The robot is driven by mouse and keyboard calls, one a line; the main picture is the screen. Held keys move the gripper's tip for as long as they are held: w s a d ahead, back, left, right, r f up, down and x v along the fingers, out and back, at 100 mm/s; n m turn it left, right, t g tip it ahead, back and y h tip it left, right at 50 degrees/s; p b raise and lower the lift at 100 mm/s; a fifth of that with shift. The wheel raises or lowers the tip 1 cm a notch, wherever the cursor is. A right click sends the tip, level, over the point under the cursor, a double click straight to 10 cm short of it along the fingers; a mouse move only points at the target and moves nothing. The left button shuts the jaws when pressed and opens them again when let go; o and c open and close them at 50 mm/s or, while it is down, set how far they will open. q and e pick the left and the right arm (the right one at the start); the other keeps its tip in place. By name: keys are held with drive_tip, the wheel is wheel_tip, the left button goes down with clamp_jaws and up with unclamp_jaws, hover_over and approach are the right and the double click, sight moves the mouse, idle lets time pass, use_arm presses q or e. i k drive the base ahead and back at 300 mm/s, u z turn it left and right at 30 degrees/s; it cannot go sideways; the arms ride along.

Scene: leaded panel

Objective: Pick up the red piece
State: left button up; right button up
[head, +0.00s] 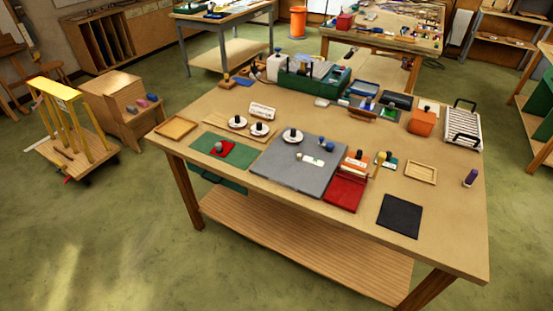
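A small flat red piece (228,150) with a grey knob on top lies on a green mat (204,152) at the left of the workbench (375,155). Neither of my grippers is in view.
Wooden trays sit at the bench's left (175,127) and right (421,172). A black mat (399,216) lies at front right. Two white discs with dark knobs stand behind the green mat. A green toolbox (315,82) and a wire rack (461,128) stand farther back. A yellow-topped cart (72,130) is at left.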

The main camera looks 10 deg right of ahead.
sight(222, 150)
drive_tip(key=u, duration=1.35)
drive_tip(key=i, duration=2.7)
drive_tip(key=z, duration=3.9)
drive_tip(key=i, duration=0.1)
drive_tip(key=u, duration=0.1)
